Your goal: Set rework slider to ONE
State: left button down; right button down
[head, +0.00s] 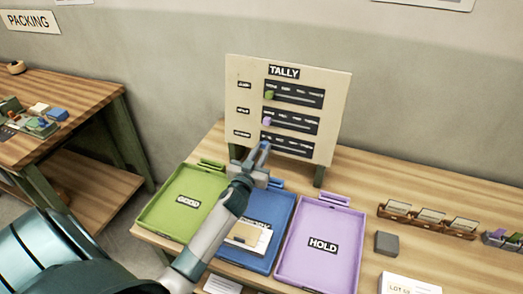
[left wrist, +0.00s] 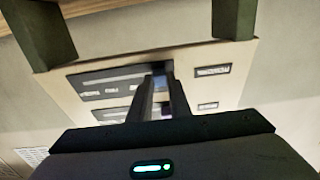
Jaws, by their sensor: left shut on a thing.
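The cream tally board (head: 330,88) stands at the back of the bench, with three dark slider tracks one above another. A green knob (head: 269,95) sits at the left end of the top track, and a purple knob (head: 267,121) at the left end of the middle track. My left gripper (head: 264,147) is at the left part of the bottom track (head: 293,145), shut on a small bluish slider knob. The left wrist view shows the board upside down, with the fingertips (left wrist: 159,75) at the bottom track (left wrist: 120,80). The fingers mostly hide the knob. My right gripper is out of view.
Green (head: 160,212), blue (head: 283,205) and purple (head: 347,225) trays lie before the board; my left arm crosses over the blue one. A grey block (head: 387,243) and wooden card holders (head: 430,221) are at the right. A second bench (head: 75,88) is at left.

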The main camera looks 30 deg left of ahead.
pick_arm(q)
jog(key=d, duration=0.2)
jog(key=w+d, duration=0.1)
jog(key=d, duration=0.1)
jog(key=shift+d+b, duration=0.3)
jog(key=shift+d, duration=0.1)
jog(key=c, duration=1.6)
grip_release()
jog(key=shift+a, duration=0.1)
jog(key=shift+c, duration=0.2)
jog(key=b+v, duration=0.2)
jog(key=v, duration=0.5)
jog(key=shift+s, duration=0.25)
jog(key=shift+r, duration=0.1)
